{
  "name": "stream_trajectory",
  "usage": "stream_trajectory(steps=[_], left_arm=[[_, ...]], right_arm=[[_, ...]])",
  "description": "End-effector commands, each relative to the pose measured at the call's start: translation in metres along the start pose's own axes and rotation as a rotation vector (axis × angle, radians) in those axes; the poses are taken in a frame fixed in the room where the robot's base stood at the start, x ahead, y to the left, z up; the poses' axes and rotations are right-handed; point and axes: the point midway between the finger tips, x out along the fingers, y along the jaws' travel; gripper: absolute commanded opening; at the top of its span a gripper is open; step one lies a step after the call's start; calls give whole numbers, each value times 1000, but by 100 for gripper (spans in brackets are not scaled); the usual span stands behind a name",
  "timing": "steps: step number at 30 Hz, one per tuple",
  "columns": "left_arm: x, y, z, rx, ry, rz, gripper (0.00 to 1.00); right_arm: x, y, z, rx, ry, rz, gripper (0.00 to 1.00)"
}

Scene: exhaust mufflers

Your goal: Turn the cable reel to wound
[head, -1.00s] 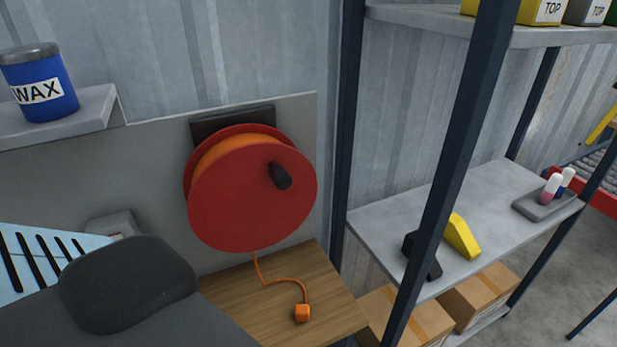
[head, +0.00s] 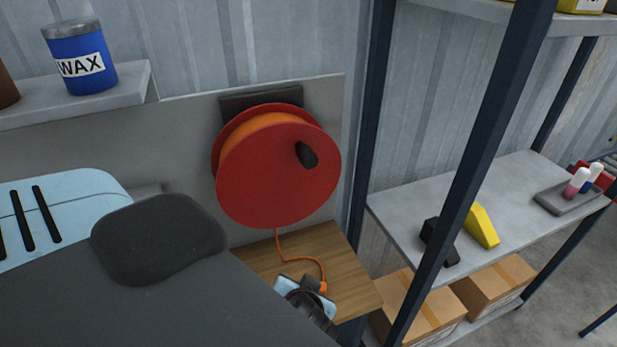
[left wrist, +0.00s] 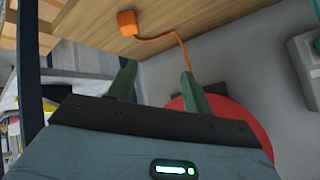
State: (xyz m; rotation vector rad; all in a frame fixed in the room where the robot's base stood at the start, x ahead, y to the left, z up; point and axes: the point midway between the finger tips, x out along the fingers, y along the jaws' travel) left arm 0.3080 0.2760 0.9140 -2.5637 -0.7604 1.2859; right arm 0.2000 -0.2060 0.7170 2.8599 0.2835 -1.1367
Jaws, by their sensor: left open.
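A red cable reel (head: 275,178) with orange cable wound inside hangs on a dark wall bracket (head: 235,102). Its black crank knob (head: 307,154) is at the upper right of the disc face. An orange cable (head: 299,259) runs from below the reel over a wooden surface (head: 350,272) to an orange plug (left wrist: 128,22). My left gripper (head: 308,292) is low in front of the wooden surface, below the reel, apart from the knob. In the left wrist view its two green fingers (left wrist: 158,72) are spread and empty. The reel (left wrist: 235,125) is partly hidden there. My right gripper does not show.
A metal rack with dark posts (head: 477,150) stands right of the reel, with a yellow item (head: 483,226) and a tray (head: 568,199) on its shelf. Cardboard boxes (head: 420,309) lie below. A blue wax can (head: 80,60) stands on a left wall shelf.

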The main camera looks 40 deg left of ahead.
Motion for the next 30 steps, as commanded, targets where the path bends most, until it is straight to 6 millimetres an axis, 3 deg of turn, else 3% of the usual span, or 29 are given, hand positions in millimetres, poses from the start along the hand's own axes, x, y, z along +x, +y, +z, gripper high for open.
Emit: stream_trajectory(steps=[1, 6, 9, 12, 15, 19, 30], left_arm=[[-6, -3, -29, -61, 72, -54, 50], [-41, -23, -110, -294, 318, -243, 50], [-70, -36, -147, -429, 456, -333, 50], [-96, -47, -172, -539, 569, -398, 50], [-115, -54, -185, -614, 645, -439, 50], [-125, -59, -192, -657, 687, -462, 50], [-115, -71, -200, -659, 694, -468, 50]], right_arm=[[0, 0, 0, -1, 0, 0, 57], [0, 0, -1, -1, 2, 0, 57], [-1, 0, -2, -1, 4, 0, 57], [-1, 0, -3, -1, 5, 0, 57], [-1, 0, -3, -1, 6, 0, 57], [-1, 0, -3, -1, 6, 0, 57], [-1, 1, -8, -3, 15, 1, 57]])
